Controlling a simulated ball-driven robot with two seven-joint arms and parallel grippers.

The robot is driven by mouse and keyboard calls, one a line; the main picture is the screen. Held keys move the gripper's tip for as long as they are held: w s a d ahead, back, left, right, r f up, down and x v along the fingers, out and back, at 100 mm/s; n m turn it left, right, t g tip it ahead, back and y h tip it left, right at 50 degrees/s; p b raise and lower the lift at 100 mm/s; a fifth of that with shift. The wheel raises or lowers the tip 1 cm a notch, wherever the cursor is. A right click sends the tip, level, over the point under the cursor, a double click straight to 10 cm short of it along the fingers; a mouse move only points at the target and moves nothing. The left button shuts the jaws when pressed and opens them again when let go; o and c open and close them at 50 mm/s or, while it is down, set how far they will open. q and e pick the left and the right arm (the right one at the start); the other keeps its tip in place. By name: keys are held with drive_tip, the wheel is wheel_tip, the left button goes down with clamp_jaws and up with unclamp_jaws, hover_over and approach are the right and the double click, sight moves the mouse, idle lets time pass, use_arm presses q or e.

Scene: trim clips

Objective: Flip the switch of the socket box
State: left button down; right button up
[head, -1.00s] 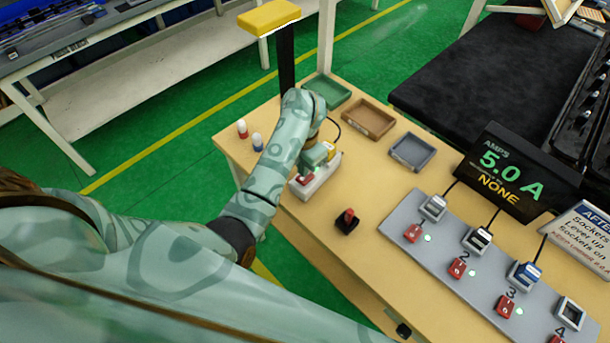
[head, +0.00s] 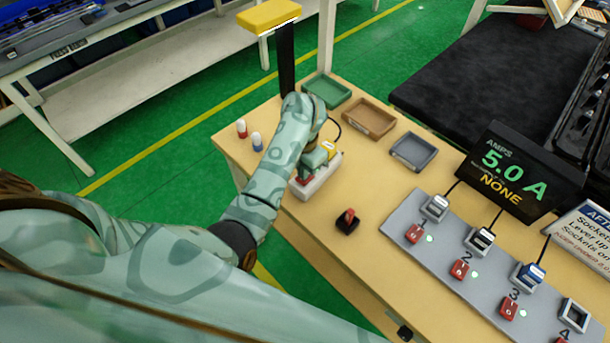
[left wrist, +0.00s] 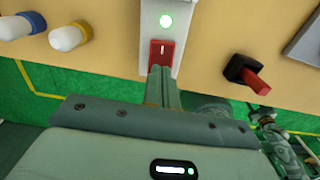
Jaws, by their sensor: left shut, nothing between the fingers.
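The socket box (head: 317,186) is a white box near the table's left edge. Its red rocker switch (left wrist: 161,52) shows a white line, and a green light (left wrist: 166,21) glows above it in the left wrist view. My left gripper (left wrist: 158,82) is shut and empty, with its fingertips at the near end of the red switch. In that view they seem to touch it or hover very close; I cannot tell which. In the head view my left gripper (head: 311,170) hides much of the box and switch.
A black block with a red lever (head: 348,221) stands right of the box. Two capped bottles (head: 242,128) stand at the left table edge. Green, brown and grey trays (head: 413,151) lie behind. A grey panel (head: 430,245) with sockets and red switches fills the right, below a display (head: 515,170).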

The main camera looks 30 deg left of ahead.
use_arm(q)
drive_tip(key=shift+f+b, duration=0.4)
drive_tip(key=shift+f, duration=0.1)
drive_tip(key=shift+r+p, duration=0.6)
drive_tip(key=shift+p, duration=0.1)
wheel_tip(320, 180, up, 6)
drive_tip(key=p, duration=0.6)
drive_tip(key=shift+f, duration=0.1)
